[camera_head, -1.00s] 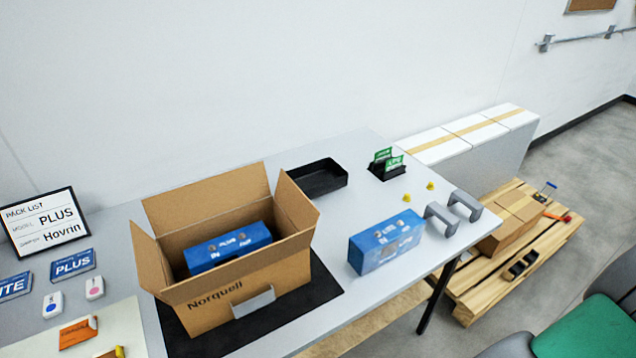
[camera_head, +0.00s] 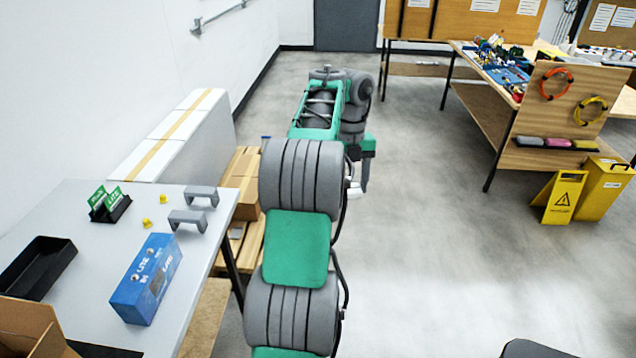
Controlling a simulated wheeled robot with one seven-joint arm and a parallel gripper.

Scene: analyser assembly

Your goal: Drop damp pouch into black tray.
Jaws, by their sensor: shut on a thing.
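The black tray (camera_head: 40,268) lies on the grey table at the left, open at the top and empty as far as I can see. My gripper (camera_head: 360,184) hangs at the far end of my outstretched arm, right of the table and well away from the tray. It is shut on a small white thing (camera_head: 354,189), which looks like a pouch. Its markings are too small to read, so I cannot tell whether it is the damp one.
A blue LITE box (camera_head: 147,280), grey handles (camera_head: 187,219), yellow pieces (camera_head: 146,222) and a green card holder (camera_head: 110,207) share the table (camera_head: 215,238). An open carton (camera_head: 30,328) stands by the tray. A pallet with a box (camera_head: 242,178) is beyond. Open floor (camera_head: 440,250) lies right.

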